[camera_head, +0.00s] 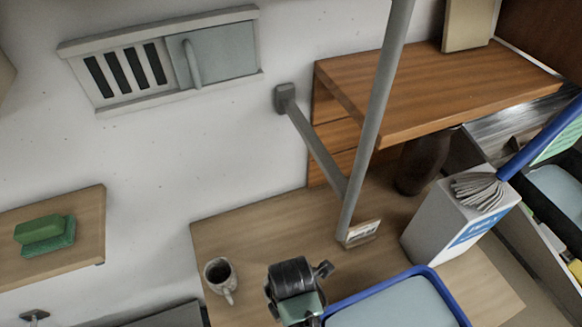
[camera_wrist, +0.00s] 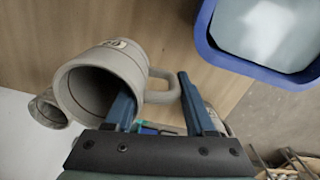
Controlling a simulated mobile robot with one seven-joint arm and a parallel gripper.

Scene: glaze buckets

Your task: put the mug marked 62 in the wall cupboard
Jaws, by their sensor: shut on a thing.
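A grey mug (camera_wrist: 92,88) fills the left of the wrist view, tilted with its open mouth towards the camera. A small oval mark shows on its side, too small to read surely. In the head view my gripper (camera_head: 298,310) is at the bottom middle; the held mug cannot be made out there. A pale wall unit (camera_head: 160,60) has a slotted left part and a grey panel with an upright handle. I cannot tell if it is the wall cupboard.
A second speckled mug (camera_head: 218,278) stands on the wooden table (camera_head: 250,235), left of my gripper. A blue-rimmed tray (camera_head: 395,305) lies to the right. A grey pole (camera_head: 375,110) rises beside a raised wooden shelf (camera_head: 450,85). A white box (camera_head: 455,220) and dark vase (camera_head: 423,162) stand beyond.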

